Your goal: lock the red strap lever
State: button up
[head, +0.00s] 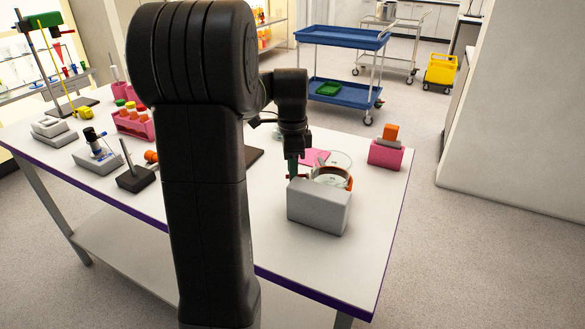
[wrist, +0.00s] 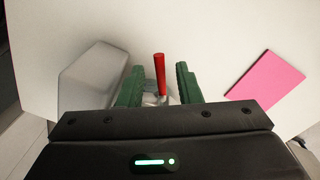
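The red strap lever (wrist: 160,76) shows in the wrist view as a slim red bar between the two green fingers of my gripper (wrist: 160,85). The fingers are apart, with a gap on each side of the lever. The lever's lower end is hidden close to my gripper's body. In the head view my gripper (head: 292,170) points down at the left of a grey block (head: 319,208). A round clear dish with an orange-red band (head: 347,180) is behind that block. Only a small bit of red shows by the fingers there.
A pink pad (wrist: 265,80) lies to the right in the wrist view. A pink block with an orange piece (head: 385,153) stands at the table's right end. Racks and stands fill the left of the table (head: 275,255). The front right table edge is near.

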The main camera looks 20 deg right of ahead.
jog(key=shift+c, duration=0.4)
grip_shut()
jog(key=shift+s+n, duration=0.1)
jog(key=shift+n, duration=0.3)
jog(key=shift+s+a+r+n+p, duration=0.1)
jog(key=shift+s+n+p, duration=0.1)
jog(key=shift+n+p, duration=0.35)
jog(key=n, duration=0.1)
jog(key=s+n+p, duration=0.1)
jog(key=n, duration=0.2)
jog(key=s+n+p, duration=0.1)
jog(key=n, duration=0.1)
jog(key=n+p, duration=0.1)
jog(key=n, duration=0.1)
jog(key=shift+s+d+n+h, duration=0.25)
jog(key=shift+s+h, duration=0.05)
jog(key=shift+s, duration=0.05)
